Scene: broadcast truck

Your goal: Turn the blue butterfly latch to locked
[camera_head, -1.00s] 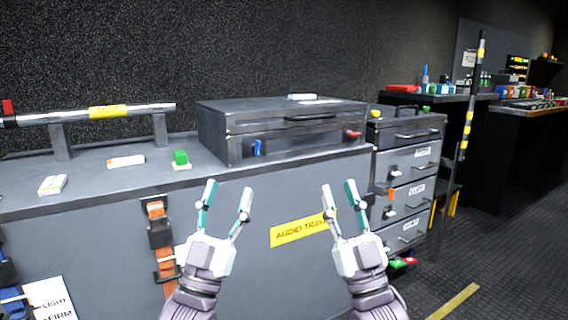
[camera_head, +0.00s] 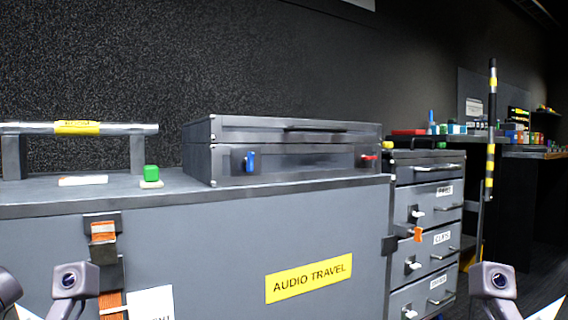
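The blue butterfly latch (camera_head: 250,161) stands upright on the left front of a dark grey case (camera_head: 312,167). The case lies on the grey counter, and its lid looks shut. A red latch (camera_head: 370,157) sits on the right front of the same case. Parts of my arms show at the bottom left and bottom right edges.
A green button block (camera_head: 151,174) and a white label (camera_head: 83,180) lie on the counter left of the case. A drawer cabinet (camera_head: 428,176) with handles and a striped pole (camera_head: 491,130) are at the right. The AUDIO TRAVEL front (camera_head: 200,240) stands before me.

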